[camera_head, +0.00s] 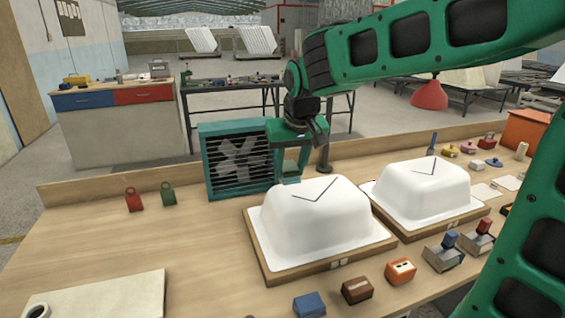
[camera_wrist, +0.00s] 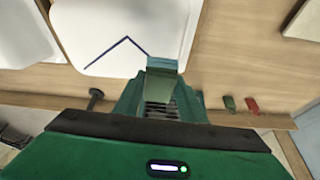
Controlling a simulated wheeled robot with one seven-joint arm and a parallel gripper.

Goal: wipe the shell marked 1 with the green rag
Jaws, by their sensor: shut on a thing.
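Two white shells stand on wooden boards, the left shell (camera_head: 320,222) nearer and the right shell (camera_head: 425,195) behind it to the right. Each has a dark bent line on top. Small labels sit on the boards' front edges; I cannot read a 1. My gripper (camera_head: 290,177) points down at the far left edge of the left shell. In the wrist view, my gripper (camera_wrist: 160,82) is shut on a green piece, seemingly the green rag (camera_wrist: 161,64). Its end overlaps the shell's edge near one end of the line; I cannot tell whether it touches.
A green box fan (camera_head: 238,160) stands just left of my gripper. Red (camera_head: 134,200) and green (camera_head: 168,194) tag-like items stand at the back left. Several small blocks, among them an orange one (camera_head: 400,271), line the front right. A pale board (camera_head: 100,298) lies front left. The left middle is clear.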

